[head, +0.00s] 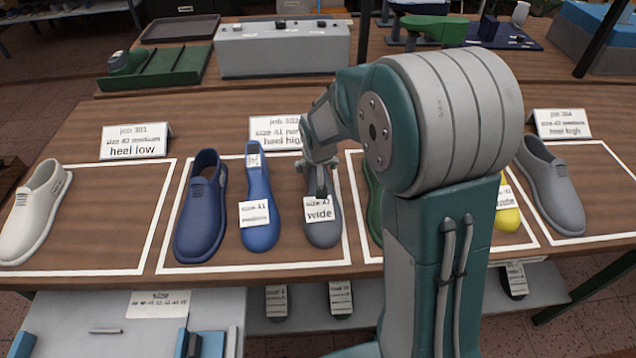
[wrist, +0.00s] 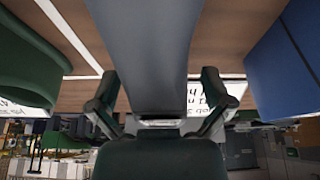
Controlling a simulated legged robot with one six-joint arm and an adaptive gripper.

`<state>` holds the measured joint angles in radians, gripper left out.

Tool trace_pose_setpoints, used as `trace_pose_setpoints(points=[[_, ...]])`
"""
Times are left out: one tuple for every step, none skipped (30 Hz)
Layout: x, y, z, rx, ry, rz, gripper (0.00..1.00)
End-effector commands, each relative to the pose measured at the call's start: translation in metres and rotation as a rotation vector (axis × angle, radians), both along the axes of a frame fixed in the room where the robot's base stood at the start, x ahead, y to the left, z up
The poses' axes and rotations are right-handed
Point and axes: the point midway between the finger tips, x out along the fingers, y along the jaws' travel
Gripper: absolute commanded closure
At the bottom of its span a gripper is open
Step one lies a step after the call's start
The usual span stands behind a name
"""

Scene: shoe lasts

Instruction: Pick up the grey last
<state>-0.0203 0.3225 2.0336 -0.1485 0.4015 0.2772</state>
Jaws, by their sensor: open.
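The grey last (head: 323,232) lies on the wooden table at the right side of the second white-outlined area, with a tag reading "wide" on it. My gripper (head: 320,180) is over its far, narrow end and hides part of it. In the wrist view the grey last (wrist: 150,45) runs between the two fingers of my gripper (wrist: 157,88). The fingers are open, one on each side, with gaps to the last visible.
A blue last (head: 259,190) and a blue shoe (head: 201,210) lie left of the grey last. A green item (head: 374,205) is close on its right, partly hidden by my arm. Behind stand a sign (head: 272,130) and a grey box (head: 283,50).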

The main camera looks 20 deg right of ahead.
Motion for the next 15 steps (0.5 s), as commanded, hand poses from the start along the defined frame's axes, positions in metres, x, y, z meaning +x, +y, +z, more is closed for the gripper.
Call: trace_pose_setpoints(points=[[0.0006, -0.0002, -0.001, 0.0, -0.001, 0.0, 0.0], [0.0008, -0.0002, -0.0011, 0.0, -0.001, 0.0, 0.0], [0.0008, -0.0002, -0.0011, 0.0, -0.002, 0.0, 0.0], [0.0007, -0.0002, -0.0009, 0.0, -0.002, 0.0, 0.0], [0.0007, -0.0002, -0.0009, 0.0, -0.002, 0.0, 0.0], [0.0007, -0.0003, -0.0009, 0.0, -0.001, 0.0, 0.0], [0.0006, -0.0003, -0.0008, 0.0, -0.001, 0.0, 0.04], [0.0006, -0.0003, -0.0008, 0.0, -0.001, 0.0, 0.18], [0.0006, -0.0003, -0.0008, 0.0, -0.001, 0.0, 0.36], [0.0006, -0.0003, -0.0008, 0.0, -0.001, 0.0, 0.49], [0.0006, -0.0002, -0.0008, 0.0, -0.001, 0.0, 0.62], [0.0007, -0.0002, -0.0011, 0.0, -0.001, 0.0, 0.8], [0.0007, -0.0002, -0.0012, 0.0, 0.0, 0.0, 0.85], [0.0006, -0.0002, -0.0013, 0.0, 0.0, 0.0, 0.85], [0.0006, -0.0002, -0.0015, 0.0, 0.0, 0.0, 0.85]])
